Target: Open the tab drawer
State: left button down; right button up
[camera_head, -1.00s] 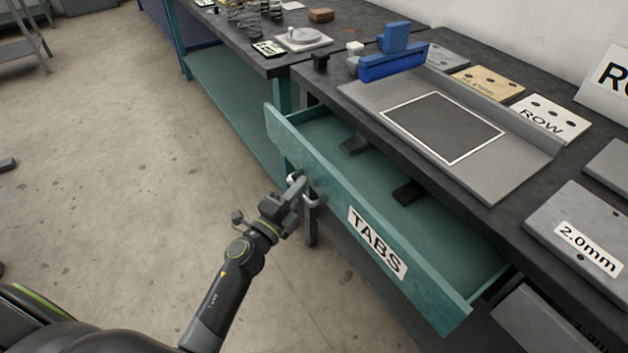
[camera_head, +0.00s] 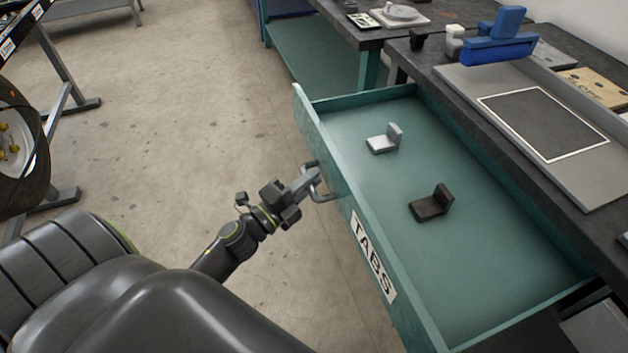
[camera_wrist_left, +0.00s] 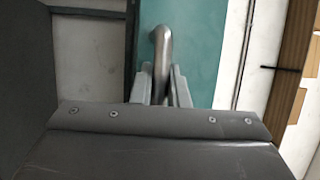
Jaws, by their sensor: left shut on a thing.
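The teal tab drawer (camera_head: 385,262), labelled "TABS", stands well out from under the dark workbench. Its inside shows clearly, with a light grey L-shaped tab (camera_head: 384,139) towards the far end and a dark tab (camera_head: 432,204) nearer the middle. My left gripper (camera_head: 308,184) is at the metal handle (camera_head: 322,190) on the drawer's front and is shut on it. In the left wrist view the handle's bar (camera_wrist_left: 161,62) runs down between the two fingers (camera_wrist_left: 160,88). My right gripper is not in view.
The workbench top holds a grey plate (camera_head: 470,80) with a framed dark square and a blue tool (camera_head: 497,42). A wheel (camera_head: 18,150) and a metal stand (camera_head: 65,95) are at the left. Open concrete floor lies left of the drawer.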

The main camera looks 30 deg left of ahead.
pick_arm(q)
jog(key=shift+f, duration=0.1)
jog(key=c, duration=1.4)
grip_release()
